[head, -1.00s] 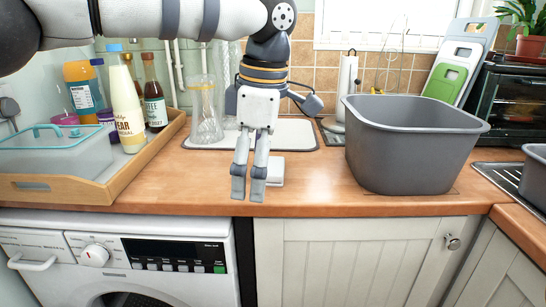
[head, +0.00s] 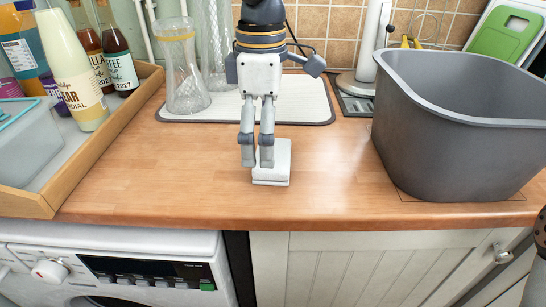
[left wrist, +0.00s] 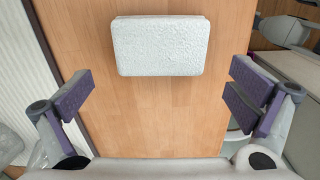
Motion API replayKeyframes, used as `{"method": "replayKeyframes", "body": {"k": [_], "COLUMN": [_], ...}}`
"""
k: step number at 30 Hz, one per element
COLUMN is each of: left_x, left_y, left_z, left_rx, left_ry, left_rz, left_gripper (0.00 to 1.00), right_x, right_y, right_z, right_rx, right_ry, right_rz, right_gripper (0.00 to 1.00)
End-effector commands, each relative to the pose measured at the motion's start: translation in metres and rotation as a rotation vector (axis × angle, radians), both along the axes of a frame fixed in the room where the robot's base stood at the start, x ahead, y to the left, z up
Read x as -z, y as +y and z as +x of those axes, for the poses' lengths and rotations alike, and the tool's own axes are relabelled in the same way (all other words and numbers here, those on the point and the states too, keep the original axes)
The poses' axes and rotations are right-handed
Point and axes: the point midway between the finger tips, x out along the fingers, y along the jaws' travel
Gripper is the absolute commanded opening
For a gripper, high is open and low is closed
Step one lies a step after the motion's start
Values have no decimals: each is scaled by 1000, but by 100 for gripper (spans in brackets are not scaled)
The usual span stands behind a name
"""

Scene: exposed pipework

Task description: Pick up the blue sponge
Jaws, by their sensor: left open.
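A white, rough-textured rectangular block (head: 273,176) lies flat on the wooden worktop; it looks like a sponge, but white, and I see no blue one. My left gripper (head: 257,158) points down just above it, hiding part of it in the head view. In the left wrist view the block (left wrist: 161,46) sits whole at the top, ahead of the open, empty jaws (left wrist: 163,95), with bare wood between. The fingers do not touch it.
A grey tub (head: 455,140) stands on the right. A wooden tray (head: 125,110) with bottles is on the left. A mat (head: 300,100) with glass carafes (head: 182,75) lies behind. Worktop is clear either side of the block.

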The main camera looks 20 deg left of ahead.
Motion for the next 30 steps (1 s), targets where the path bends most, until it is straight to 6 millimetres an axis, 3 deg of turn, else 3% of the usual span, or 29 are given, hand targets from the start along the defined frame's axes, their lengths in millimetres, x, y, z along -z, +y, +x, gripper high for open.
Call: {"method": "replayKeyframes", "body": {"k": [6,12,13,18,27,30], "left_x": [33,35,35,35,35,26], "left_y": [1,1,1,1,1,1], "left_z": [-2,-2,-2,-2,-2,-1], "left_rx": [0,0,0,0,0,0], "left_ry": [-1,-2,-2,-2,-2,-4], "left_rz": [1,0,0,0,0,1], "left_gripper": [100,100,98,63,63,63], "right_x": [-1,-1,-1,-1,-1,-1], "right_y": [0,0,0,0,0,0], "right_z": [1,1,1,1,1,2], "right_rx": [0,0,0,0,0,0], "right_ry": [-3,-4,-4,-3,-3,-5], "right_rz": [0,0,0,0,0,0], "right_gripper": [25,25,25,25,25,25]}}
